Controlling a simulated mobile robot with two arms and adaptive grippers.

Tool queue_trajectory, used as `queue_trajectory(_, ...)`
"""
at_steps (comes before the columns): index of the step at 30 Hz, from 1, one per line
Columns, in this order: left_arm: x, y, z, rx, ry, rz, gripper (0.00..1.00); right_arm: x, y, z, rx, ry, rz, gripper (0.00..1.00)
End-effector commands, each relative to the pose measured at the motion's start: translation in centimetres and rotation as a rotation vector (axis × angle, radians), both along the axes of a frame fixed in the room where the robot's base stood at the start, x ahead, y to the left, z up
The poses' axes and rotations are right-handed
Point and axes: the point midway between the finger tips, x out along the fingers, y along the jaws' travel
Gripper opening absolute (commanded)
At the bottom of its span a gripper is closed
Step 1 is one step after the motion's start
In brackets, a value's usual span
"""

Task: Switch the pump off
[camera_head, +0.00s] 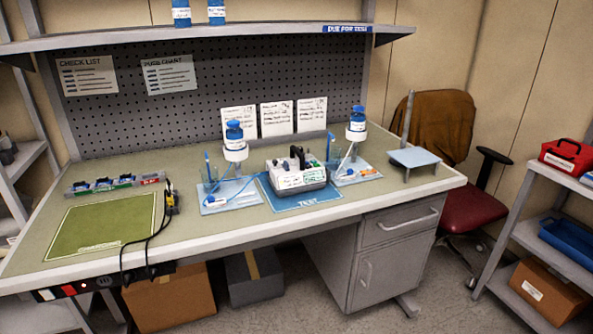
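The pump (298,180), a white and grey unit with dark parts on top, sits on a blue mat marked TEST (297,201) on the bench. Small green marks show on its front and top. Its switch and display are too small to make out. A blue-capped bottle on a stand (235,141) is to its left, and another bottle on a stand (357,127) is to its right. Blue tubing runs beside the pump. Neither of my grippers is in view.
A green mat (100,228) lies on the bench's left, with black cables (147,241) hanging over the front edge beside it. A tray of blue items (112,184) is behind it. A red chair (450,207) and shelf (541,240) are at right. Boxes stand below.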

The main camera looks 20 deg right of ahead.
Motion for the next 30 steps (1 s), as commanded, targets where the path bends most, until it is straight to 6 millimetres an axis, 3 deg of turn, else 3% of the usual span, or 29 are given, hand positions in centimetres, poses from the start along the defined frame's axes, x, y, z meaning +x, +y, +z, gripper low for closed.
queue_trajectory(10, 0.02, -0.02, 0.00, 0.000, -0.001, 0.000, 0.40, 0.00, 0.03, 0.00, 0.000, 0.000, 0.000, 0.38)
queue_trajectory(17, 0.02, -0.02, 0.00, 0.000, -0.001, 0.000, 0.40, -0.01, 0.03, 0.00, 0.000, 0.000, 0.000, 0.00)
queue_trajectory(30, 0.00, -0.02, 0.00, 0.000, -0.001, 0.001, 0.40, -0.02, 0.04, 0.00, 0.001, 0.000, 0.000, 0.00)
